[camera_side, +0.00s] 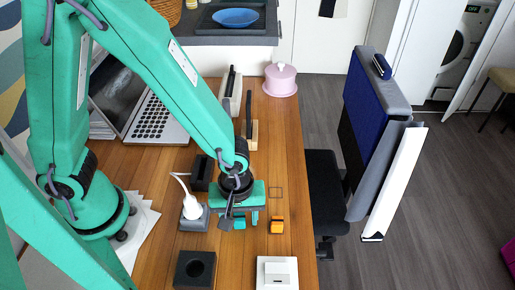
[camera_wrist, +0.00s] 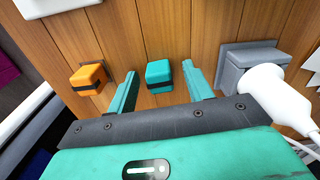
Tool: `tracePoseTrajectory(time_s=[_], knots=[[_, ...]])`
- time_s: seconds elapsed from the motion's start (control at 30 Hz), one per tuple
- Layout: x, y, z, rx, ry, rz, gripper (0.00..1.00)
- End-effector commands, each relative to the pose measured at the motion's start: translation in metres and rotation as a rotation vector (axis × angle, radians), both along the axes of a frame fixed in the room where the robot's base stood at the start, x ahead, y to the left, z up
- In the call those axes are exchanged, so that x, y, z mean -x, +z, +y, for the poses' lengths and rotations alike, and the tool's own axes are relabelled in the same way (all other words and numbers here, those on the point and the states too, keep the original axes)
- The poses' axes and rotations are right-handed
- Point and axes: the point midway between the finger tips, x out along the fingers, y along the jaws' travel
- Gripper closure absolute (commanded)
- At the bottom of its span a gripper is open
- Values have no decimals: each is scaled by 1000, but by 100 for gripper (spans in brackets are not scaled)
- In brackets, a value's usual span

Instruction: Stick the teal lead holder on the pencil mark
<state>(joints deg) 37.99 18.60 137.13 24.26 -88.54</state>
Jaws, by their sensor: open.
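The teal lead holder (camera_wrist: 159,76) is a small teal block with a dark band. In the wrist view it sits on the wooden desk between the two fingers of my gripper (camera_wrist: 160,64), with a visible gap on each side. In the side view the lead holder (camera_side: 239,223) shows under my gripper (camera_side: 238,213), partly hidden by it. My gripper is open and low over the desk. The pencil mark (camera_side: 275,193) is a thin dark square outline on bare desk, right of my gripper and a little farther back.
An orange holder (camera_side: 277,226) stands right of the teal one. A white plug (camera_side: 192,206) with its cable sits in a grey block on the left. A black block (camera_side: 195,268) and white switch box (camera_side: 277,273) are in front. The desk's right edge is close to the pencil mark.

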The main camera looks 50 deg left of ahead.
Motion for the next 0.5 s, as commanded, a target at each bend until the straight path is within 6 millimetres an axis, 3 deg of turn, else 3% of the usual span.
tracePoseTrajectory(time_s=[0.07, 0.3, 0.33, 0.37, 0.47, 0.5], knots=[[0, 0, 0, 0, 0, 0, 49], [0, 0, 0, 0, 0, 0, 94], [0, 0, 0, 0, 0, 0, 96], [0, 0, 0, 0, 0, 0, 77], [0, 0, 0, 0, 0, 0, 97], [0, 0, 0, 0, 0, 0, 98]])
